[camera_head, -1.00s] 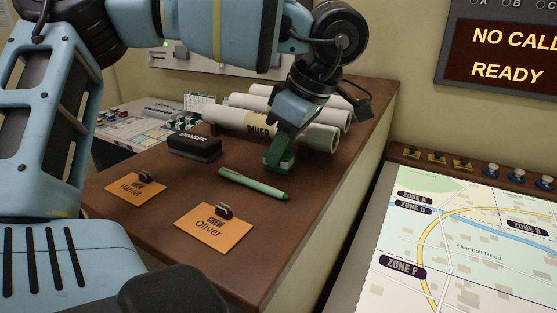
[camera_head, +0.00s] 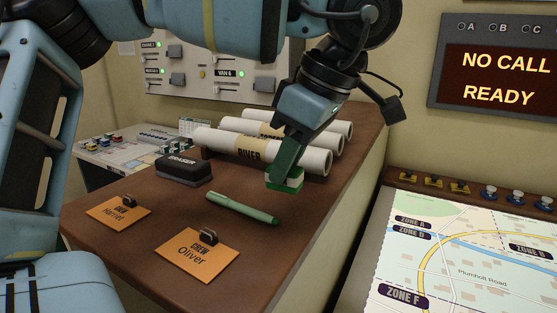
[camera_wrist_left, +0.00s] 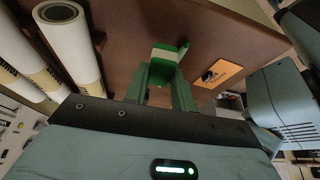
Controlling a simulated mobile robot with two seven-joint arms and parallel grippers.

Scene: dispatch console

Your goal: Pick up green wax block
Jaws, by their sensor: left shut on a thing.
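The green wax block (camera_head: 287,184) is at my left gripper's fingertips, over the right part of the brown desk top, in front of the paper rolls. My left gripper (camera_head: 284,172) points down and is shut on it. The fingers hide part of the block. I cannot tell whether it touches the desk or hangs just above it. My right gripper is in neither view.
A green marker (camera_head: 242,208) lies left of the block. A black eraser (camera_head: 183,169), two orange crew cards (camera_head: 197,257) and several white paper rolls (camera_head: 215,140) are on the desk (camera_head: 165,225). The desk's right edge is close; a map board (camera_head: 470,250) lies beyond it.

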